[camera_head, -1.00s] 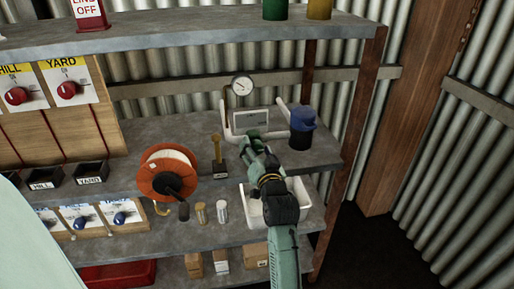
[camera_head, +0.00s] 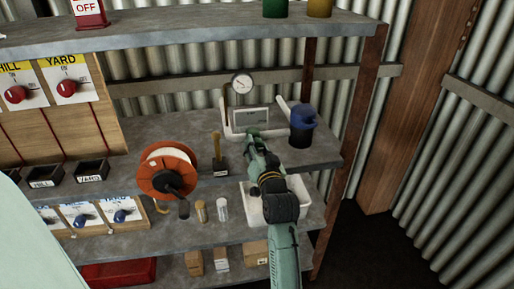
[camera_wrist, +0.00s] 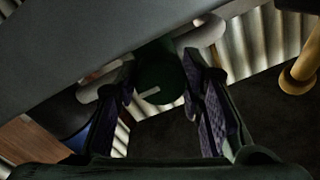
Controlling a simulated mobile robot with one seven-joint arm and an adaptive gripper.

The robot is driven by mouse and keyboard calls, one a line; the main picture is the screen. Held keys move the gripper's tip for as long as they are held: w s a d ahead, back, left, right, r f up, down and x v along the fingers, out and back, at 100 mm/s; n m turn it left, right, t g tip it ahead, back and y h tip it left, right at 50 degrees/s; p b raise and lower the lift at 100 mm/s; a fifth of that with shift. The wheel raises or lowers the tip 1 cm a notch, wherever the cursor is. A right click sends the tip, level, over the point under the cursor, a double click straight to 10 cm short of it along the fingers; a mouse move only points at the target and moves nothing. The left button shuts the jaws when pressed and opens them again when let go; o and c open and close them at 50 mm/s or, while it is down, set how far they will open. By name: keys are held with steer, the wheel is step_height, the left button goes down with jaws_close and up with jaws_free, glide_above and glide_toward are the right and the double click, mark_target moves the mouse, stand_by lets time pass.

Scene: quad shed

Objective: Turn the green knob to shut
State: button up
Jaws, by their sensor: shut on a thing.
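The dark green knob (camera_wrist: 158,70) shows in the wrist view, between the two fingers of my gripper (camera_wrist: 157,82). The fingers are shut on it, one on each side. A short pale mark shows on the knob's lower part. A white pipe (camera_wrist: 203,33) runs beside it. In the head view my gripper (camera_head: 254,141) is at the white pipework (camera_head: 229,127) on the middle shelf, in front of a small grey panel. There the gripper covers the knob, and its turn angle cannot be told.
A blue-topped dark container (camera_head: 302,125) stands close right of my gripper. A yellow-handled post (camera_head: 217,150) and an orange reel (camera_head: 168,172) are to the left. A white tray (camera_head: 303,196) lies below my arm. A round gauge (camera_head: 242,84) is above the pipes.

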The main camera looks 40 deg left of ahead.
steer(key=shift+n, duration=0.3)
steer(key=n+b, duration=0.3)
steer(key=shift+f, duration=0.15)
steer(key=n+b, duration=0.3)
steer(key=n, duration=0.2)
steer(key=shift+n, duration=0.3)
steer(key=n+b, duration=0.3)
steer(key=n, duration=0.1)
steer(key=shift+h, duration=0.3)
steer(key=shift+n+b, duration=1.1)
steer(key=shift+n, duration=1.3)
steer(key=o, duration=1.1)
steer(key=shift+o, duration=0.2)
